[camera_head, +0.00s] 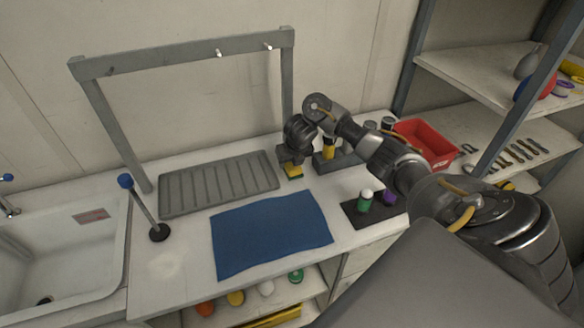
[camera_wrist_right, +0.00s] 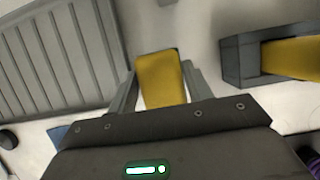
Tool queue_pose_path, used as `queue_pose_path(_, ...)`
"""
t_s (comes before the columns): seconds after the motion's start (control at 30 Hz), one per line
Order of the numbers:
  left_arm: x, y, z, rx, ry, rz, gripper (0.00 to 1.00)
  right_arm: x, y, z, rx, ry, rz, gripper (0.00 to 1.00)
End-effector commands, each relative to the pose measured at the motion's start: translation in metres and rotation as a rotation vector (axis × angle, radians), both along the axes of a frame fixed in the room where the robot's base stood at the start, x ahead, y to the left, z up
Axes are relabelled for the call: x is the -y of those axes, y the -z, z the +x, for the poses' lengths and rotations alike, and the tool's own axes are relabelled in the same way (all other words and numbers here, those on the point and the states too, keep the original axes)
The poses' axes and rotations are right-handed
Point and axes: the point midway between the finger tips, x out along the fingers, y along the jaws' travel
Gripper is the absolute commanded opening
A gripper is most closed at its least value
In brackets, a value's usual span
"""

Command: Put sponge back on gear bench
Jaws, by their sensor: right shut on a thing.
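The sponge (camera_wrist_right: 162,80) is yellow with a dark edge and sits between the fingers of my right gripper (camera_wrist_right: 162,92) in the right wrist view. In the head view my right gripper (camera_head: 291,168) points down over the bench, and the sponge (camera_head: 293,171) shows at its tips. It is at the bench surface or just above it; I cannot tell which. The gear bench (camera_head: 185,258) is a white worktop. The sponge is between the grey ribbed tray (camera_head: 220,184) and a grey holder with a yellow item (camera_head: 329,150). My left gripper is not in view.
A blue cloth (camera_head: 270,232) lies at the front of the bench. A dark mat (camera_head: 375,212) holds a green bottle (camera_head: 365,200) and a purple one. A red bin (camera_head: 427,142) stands at right, a sink (camera_head: 60,250) at left. A grey frame (camera_head: 180,55) rises behind the tray.

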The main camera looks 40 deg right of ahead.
Motion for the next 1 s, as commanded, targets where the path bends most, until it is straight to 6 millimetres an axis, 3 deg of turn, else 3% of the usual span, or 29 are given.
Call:
queue_pose_path(0.3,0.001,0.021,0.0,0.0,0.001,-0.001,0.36,0.004,0.035,0.001,-0.003,0.0,0.003,0.29)
queue_pose_path(0.6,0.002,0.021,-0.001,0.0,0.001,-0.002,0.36,0.004,0.037,0.001,-0.002,0.0,0.001,0.29)
queue_pose_path(0.63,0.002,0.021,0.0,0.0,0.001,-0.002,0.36,0.004,0.037,0.001,-0.002,0.0,0.001,0.53)
queue_pose_path(0.77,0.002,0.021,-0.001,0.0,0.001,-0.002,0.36,0.004,0.037,0.001,-0.002,0.0,0.001,0.7)
queue_pose_path(1.0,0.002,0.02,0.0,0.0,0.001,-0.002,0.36,0.004,0.036,0.002,-0.001,0.0,0.0,0.72)
